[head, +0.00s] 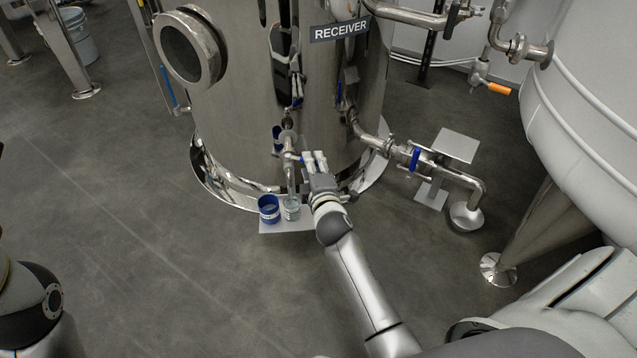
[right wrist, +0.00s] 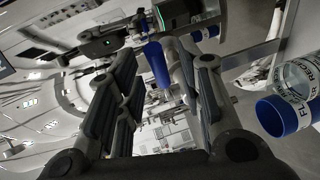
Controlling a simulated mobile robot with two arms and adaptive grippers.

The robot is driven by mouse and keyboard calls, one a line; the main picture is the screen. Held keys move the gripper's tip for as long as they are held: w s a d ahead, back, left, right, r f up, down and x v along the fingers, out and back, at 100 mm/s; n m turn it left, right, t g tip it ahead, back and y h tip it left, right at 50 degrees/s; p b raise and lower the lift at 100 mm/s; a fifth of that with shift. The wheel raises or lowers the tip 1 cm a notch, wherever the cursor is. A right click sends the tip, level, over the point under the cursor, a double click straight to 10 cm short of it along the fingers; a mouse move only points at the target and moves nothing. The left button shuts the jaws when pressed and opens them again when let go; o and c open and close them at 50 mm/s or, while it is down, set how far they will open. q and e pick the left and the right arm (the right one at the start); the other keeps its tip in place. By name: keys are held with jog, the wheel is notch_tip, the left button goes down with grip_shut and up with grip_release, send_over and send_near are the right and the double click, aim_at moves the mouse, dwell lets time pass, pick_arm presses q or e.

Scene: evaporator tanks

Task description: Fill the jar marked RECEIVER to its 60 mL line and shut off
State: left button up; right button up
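The steel tank labelled RECEIVER (head: 341,30) has a small sampling tap (head: 289,150) low on its front. A clear jar (head: 292,211) stands upright under the tap's spout, on a small shelf. It also shows in the right wrist view (right wrist: 300,78), its label partly readable as RECEIVER; its liquid level cannot be made out. My right gripper (head: 314,157) is beside the tap. In the right wrist view its fingers are apart, with the tap's blue handle (right wrist: 157,64) seen between them; contact cannot be told. My left gripper is out of view.
A pipe with a blue-handled valve (head: 414,158) is right of the tank. A white vessel (head: 590,90) is at far right.

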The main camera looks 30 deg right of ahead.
jog(key=v, duration=0.9)
jog(key=shift+s, duration=0.3)
jog(key=shift+a, duration=0.15)
